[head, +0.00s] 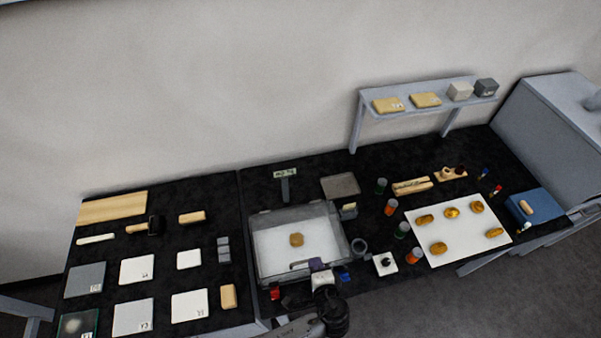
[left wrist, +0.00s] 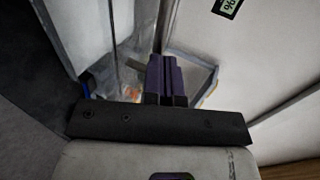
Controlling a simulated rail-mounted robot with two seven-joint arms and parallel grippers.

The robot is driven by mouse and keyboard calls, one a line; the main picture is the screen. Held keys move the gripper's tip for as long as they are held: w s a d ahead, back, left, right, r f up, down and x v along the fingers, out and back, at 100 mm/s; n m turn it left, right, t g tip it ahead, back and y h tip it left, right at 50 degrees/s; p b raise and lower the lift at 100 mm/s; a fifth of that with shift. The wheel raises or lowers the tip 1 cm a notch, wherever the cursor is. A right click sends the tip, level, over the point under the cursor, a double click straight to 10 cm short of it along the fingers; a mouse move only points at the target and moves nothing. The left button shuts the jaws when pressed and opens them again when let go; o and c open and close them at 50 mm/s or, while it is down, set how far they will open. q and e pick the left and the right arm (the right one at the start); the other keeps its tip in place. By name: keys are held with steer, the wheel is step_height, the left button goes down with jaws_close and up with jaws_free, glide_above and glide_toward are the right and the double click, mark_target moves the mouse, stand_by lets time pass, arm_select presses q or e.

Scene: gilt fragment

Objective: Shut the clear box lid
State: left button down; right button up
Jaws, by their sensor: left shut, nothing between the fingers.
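The clear box (head: 254,258) stands on the black work surface in the head view, with a grey-edged rim. A small golden-brown fragment (head: 296,240) lies on its white floor. The clear lid is hard to make out against the box, and I cannot tell how far it is open or shut. My left gripper (head: 316,265) is at the box's front edge, right of its middle; its purple fingers are together and empty. In the left wrist view the closed fingers (left wrist: 166,75) overlap pale, see-through surfaces; contact is unclear. My right gripper is not in view.
A small display on a stand (head: 285,174) is behind the box. A dark ring (head: 359,246), a white square with a dark knob (head: 385,263) and several small bottles are to its right. Pale tiles (head: 189,305) lie left. A red item (head: 275,291) is close in front.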

arm_select(q)
steer(key=p+v, duration=0.1)
steer(key=v, duration=1.1)
steer(key=shift+w+r, duration=0.15)
steer(key=shift+r, duration=0.1)
